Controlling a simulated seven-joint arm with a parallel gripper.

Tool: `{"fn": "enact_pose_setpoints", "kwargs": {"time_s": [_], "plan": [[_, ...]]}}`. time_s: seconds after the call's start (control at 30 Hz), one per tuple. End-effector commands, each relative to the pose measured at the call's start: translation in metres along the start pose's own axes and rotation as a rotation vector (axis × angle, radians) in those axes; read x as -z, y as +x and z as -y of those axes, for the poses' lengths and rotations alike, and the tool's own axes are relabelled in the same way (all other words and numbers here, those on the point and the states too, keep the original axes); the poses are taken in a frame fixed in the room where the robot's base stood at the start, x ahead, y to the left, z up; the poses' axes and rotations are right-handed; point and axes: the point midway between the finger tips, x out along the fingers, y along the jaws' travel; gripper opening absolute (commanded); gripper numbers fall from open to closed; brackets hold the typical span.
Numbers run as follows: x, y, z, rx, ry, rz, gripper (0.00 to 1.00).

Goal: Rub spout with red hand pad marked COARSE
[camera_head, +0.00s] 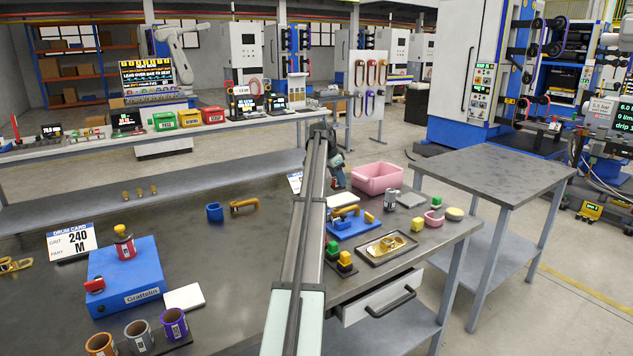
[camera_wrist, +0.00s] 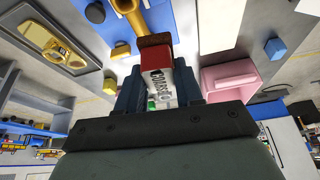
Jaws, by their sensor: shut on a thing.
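My gripper (camera_wrist: 155,92) is shut on the hand pad, a block with a red-brown face (camera_wrist: 155,42) and a white label reading COARSE. In the wrist view, a brass spout (camera_wrist: 130,10) comes in from the top and its end is right by the red face. I cannot tell whether they touch. The spout lies over a blue fixture plate (camera_wrist: 186,18), which also shows in the head view (camera_head: 352,226). In the head view my gripper (camera_head: 337,182) is above the table behind that plate, partly hidden by my arm, and the pad cannot be made out.
A dark tray (camera_head: 372,258) with brass parts stands in front of the blue plate. A pink bin (camera_head: 378,178) is behind it. Green and yellow blocks stand nearby. A blue Grattelin box (camera_head: 125,275) and several cups are at the left. The side table (camera_head: 495,172) is clear.

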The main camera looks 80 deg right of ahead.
Motion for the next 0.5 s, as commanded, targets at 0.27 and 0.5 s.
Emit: {"fn": "enact_pose_setpoints", "kwargs": {"time_s": [0.27,0.5], "plan": [[0.000,-0.005,-0.035,0.034,-0.083,0.000,0.11],[0.000,-0.003,-0.033,0.057,-0.141,0.001,0.11]]}}
